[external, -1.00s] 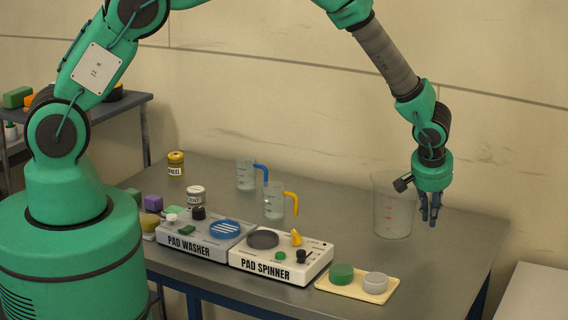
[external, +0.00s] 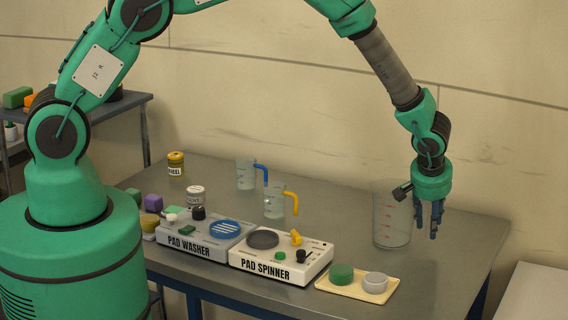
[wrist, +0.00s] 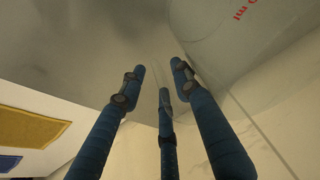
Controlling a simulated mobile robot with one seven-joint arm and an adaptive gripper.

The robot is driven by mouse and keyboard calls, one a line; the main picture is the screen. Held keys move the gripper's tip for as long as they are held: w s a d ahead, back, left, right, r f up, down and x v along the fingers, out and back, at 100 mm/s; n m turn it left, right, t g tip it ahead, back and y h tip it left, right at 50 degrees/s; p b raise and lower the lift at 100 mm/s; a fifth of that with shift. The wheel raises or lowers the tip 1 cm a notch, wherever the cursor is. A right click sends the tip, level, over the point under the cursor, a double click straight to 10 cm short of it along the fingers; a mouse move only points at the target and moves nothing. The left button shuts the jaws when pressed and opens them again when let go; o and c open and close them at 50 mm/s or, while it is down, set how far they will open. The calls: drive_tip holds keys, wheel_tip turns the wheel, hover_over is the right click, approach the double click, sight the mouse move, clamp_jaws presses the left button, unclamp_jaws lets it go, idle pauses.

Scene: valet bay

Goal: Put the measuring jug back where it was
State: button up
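A large clear measuring jug (external: 391,228) with red marks is at the right of the table in the external view. It is upright, and I cannot tell if its base touches the table. Its curved wall with red lettering shows at the top right of the wrist view (wrist: 222,32). My gripper (external: 436,220) is at its right side, fingers pointing down. In the wrist view the fingers (wrist: 160,78) close in around a faint clear strip, seemingly the jug's handle. Two smaller clear jugs stand mid-table, one with a blue handle (external: 262,171), one with a yellow handle (external: 292,199).
A pad washer (external: 205,238) and a pad spinner (external: 281,262) stand along the front edge. A cream tray (external: 359,287) with a green and a grey round pad lies right of them. Tins and blocks are at the left.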

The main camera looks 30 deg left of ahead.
drive_tip(key=shift+r, duration=0.1)
drive_tip(key=shift+s+d+r, duration=0.1)
drive_tip(key=shift+s+r, duration=0.05)
drive_tip(key=shift+r, duration=0.3)
drive_tip(key=b+v, duration=0.1)
drive_tip(key=v, duration=1)
idle(0.6)
